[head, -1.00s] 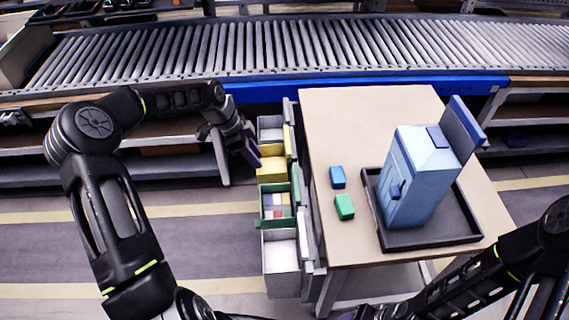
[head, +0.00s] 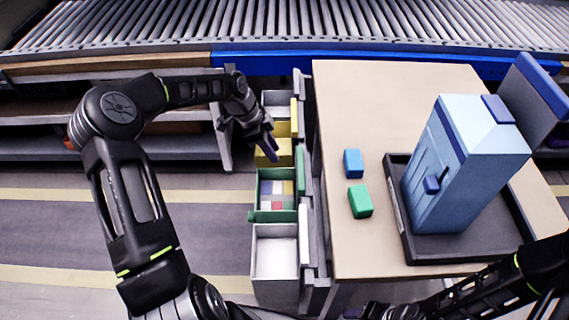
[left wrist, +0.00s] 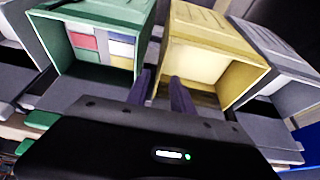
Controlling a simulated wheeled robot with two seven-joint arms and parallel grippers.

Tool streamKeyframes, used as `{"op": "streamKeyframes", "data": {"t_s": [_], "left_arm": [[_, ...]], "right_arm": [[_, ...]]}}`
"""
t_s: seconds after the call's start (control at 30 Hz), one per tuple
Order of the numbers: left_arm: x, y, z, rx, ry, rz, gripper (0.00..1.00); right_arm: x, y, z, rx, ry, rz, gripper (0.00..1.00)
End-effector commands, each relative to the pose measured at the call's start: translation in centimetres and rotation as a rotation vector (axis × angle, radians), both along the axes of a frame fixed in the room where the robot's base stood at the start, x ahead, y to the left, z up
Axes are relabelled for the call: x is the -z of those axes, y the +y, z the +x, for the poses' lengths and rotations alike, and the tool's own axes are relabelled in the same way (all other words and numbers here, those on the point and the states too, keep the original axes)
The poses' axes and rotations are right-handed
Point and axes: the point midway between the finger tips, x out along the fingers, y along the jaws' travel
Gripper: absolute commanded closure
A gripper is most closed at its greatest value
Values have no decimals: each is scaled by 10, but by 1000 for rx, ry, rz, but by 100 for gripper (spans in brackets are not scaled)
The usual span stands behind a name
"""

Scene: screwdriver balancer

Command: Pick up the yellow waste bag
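I see no separate yellow waste bag; what shows is a yellow open-topped bin (head: 283,153) in the row of bins left of the table. It also shows in the left wrist view (left wrist: 212,32), with a pale yellow inside. My left gripper (head: 268,148) is over the yellow bin in the head view.
A green bin (head: 256,190) with small coloured blocks, a white bin (head: 276,283) and a grey bin (head: 276,98) flank the yellow one. The table (head: 385,90) holds a blue block (head: 353,163), a green block (head: 361,201) and a blue cabinet (head: 455,165) on a dark tray (head: 440,250).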

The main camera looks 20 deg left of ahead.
Motion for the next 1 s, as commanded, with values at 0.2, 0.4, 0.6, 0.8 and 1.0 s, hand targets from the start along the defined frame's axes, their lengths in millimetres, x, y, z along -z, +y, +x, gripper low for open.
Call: {"op": "streamKeyframes", "data": {"t_s": [0.2,0.4,0.6,0.8,1.0], "left_arm": [[0,0,0,0,-1,0,72],[5,-2,1,0,0,-1,72],[23,-8,4,-1,1,-1,72],[25,-9,4,0,-1,0,72],[29,-11,5,0,0,-1,72]], "right_arm": [[0,0,0,-1,-1,1,40],[1,0,0,-1,-1,1,40],[1,0,1,-1,-1,0,40],[1,0,1,0,-1,0,40],[1,0,0,0,-1,0,40]]}}
